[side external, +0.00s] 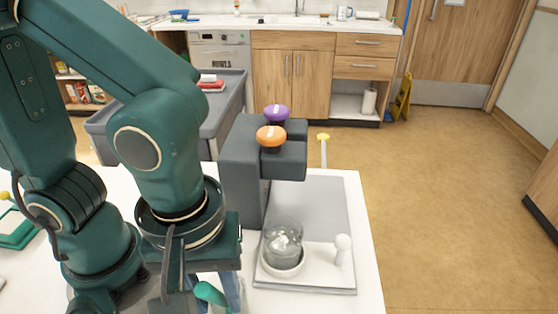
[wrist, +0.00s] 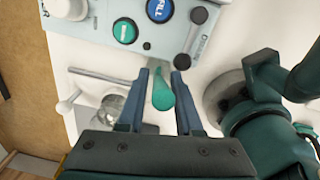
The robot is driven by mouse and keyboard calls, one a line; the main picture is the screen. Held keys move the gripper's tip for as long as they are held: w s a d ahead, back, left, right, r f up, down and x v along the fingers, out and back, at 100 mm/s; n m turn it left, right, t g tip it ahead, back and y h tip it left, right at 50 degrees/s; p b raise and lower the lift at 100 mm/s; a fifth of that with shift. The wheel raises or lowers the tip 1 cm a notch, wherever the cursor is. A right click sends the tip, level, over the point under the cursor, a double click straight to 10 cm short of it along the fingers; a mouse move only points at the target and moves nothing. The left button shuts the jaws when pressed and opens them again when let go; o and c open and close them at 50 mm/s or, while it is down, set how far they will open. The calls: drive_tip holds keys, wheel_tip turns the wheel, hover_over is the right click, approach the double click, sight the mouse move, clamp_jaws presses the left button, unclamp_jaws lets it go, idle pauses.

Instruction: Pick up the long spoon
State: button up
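A teal handle (wrist: 162,95) shows in the wrist view between the two fingers of my gripper (wrist: 164,74). It looks like the long spoon's handle. A thin grey metal rod (wrist: 100,76) runs left from behind the left finger; I cannot tell whether it joins the handle. In the side external view, the teal handle (side external: 208,293) shows beside my finger at the bottom, partly hidden by my arm. The spoon's bowl is not clearly visible.
A grey machine (side external: 240,165) with orange and purple knobs stands behind. A panel with FILL button (wrist: 160,10) is at the wrist view's top.

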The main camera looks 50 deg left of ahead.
clamp_jaws()
